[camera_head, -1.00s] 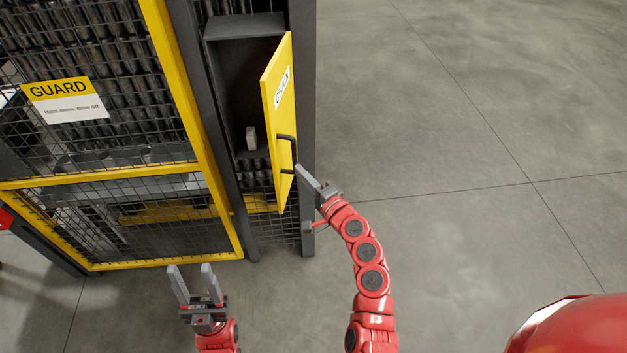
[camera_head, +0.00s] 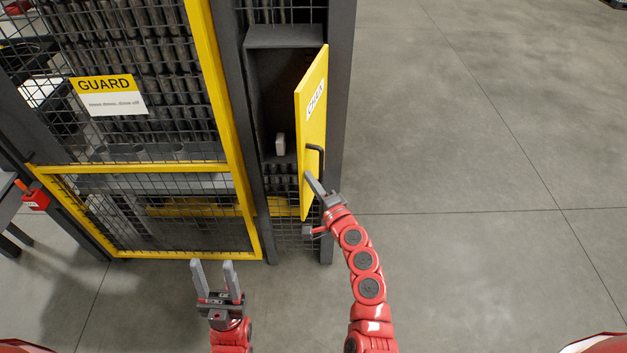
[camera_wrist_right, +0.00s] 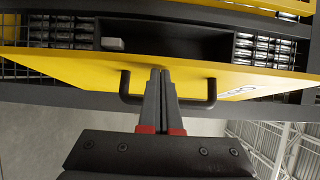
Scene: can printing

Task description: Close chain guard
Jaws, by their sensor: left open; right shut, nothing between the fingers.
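The chain guard (camera_head: 313,115) is a yellow door with a "CHAIN" label and a dark bar handle (camera_head: 316,158). In the head view it stands ajar in front of a dark recess (camera_head: 278,90). My right gripper (camera_head: 310,178) is shut and empty, its tips at the door's outer face by the handle. In the right wrist view the shut fingertips (camera_wrist_right: 161,72) lie between the two ends of the handle (camera_wrist_right: 168,97), at the yellow panel; whether they touch it I cannot tell. My left gripper (camera_head: 212,264) is open and empty, low in the head view, away from the door.
A yellow-framed mesh fence with a "GUARD" sign (camera_head: 108,96) stands left of the recess. A dark post (camera_head: 338,120) borders the recess on the right. A small light block (camera_head: 280,144) shows inside the recess. The grey floor (camera_head: 460,180) on the right is clear.

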